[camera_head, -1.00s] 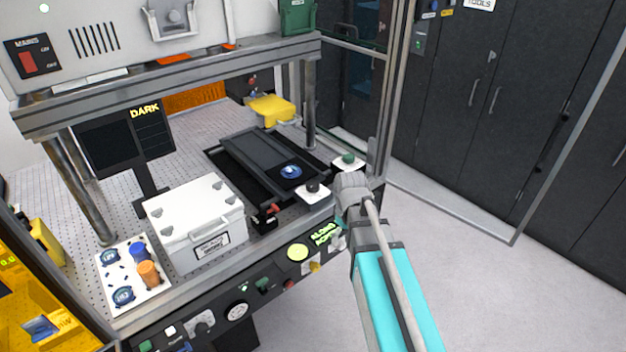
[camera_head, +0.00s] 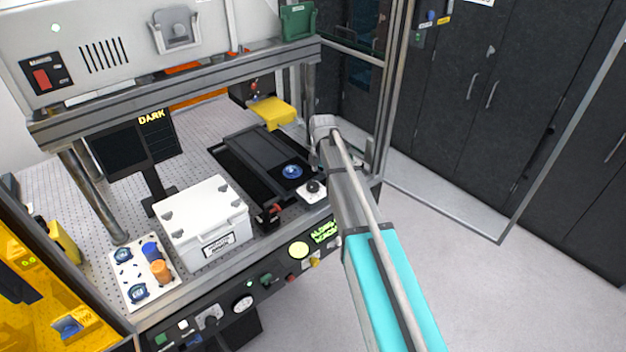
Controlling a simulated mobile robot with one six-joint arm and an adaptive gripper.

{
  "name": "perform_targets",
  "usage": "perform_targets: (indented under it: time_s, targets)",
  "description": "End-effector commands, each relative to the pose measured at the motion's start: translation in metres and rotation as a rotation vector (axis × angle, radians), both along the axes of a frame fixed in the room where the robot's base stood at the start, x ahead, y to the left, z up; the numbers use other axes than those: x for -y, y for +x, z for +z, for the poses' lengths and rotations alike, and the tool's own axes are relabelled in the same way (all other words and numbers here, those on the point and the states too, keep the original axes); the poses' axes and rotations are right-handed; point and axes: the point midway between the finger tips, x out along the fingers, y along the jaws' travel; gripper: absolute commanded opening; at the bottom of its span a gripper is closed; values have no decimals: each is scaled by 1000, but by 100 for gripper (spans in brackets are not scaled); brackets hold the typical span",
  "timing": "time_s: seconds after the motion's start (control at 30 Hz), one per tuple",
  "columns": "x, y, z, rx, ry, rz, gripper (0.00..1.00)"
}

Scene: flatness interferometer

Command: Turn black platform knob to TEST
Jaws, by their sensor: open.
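The black knob (camera_head: 313,186) sits on a small white plate at the front right of the instrument's platform, beside the dark stage (camera_head: 262,160). It shows just left of my arm; its marking is too small to read. My arm rises from the bottom right, its grey end joint standing above and behind the knob in the picture. My gripper's fingers do not show, so I cannot tell how far they are from the knob.
A white box (camera_head: 207,223) and a pale tray (camera_head: 128,290) with blue and orange parts stand on the perforated bench. A metal post and glass panel stand behind my arm. Buttons and a dial (camera_head: 243,304) line the front panel. Dark cabinets (camera_head: 455,100) stand at the right.

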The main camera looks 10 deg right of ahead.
Motion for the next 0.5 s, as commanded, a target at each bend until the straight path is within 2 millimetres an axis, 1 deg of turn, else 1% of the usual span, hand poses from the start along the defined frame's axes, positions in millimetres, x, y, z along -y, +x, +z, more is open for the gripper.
perform_targets:
  time_s: [0.03, 0.2, 0.33, 0.5]
  targets:
    - [-4, 15, 10, 0, 0, 67, 100]
    - [-13, 44, 24, -1, 0, 305, 100]
    - [-19, 59, 31, -1, 1, 446, 100]
    - [-23, 69, 35, -1, 1, 548, 100]
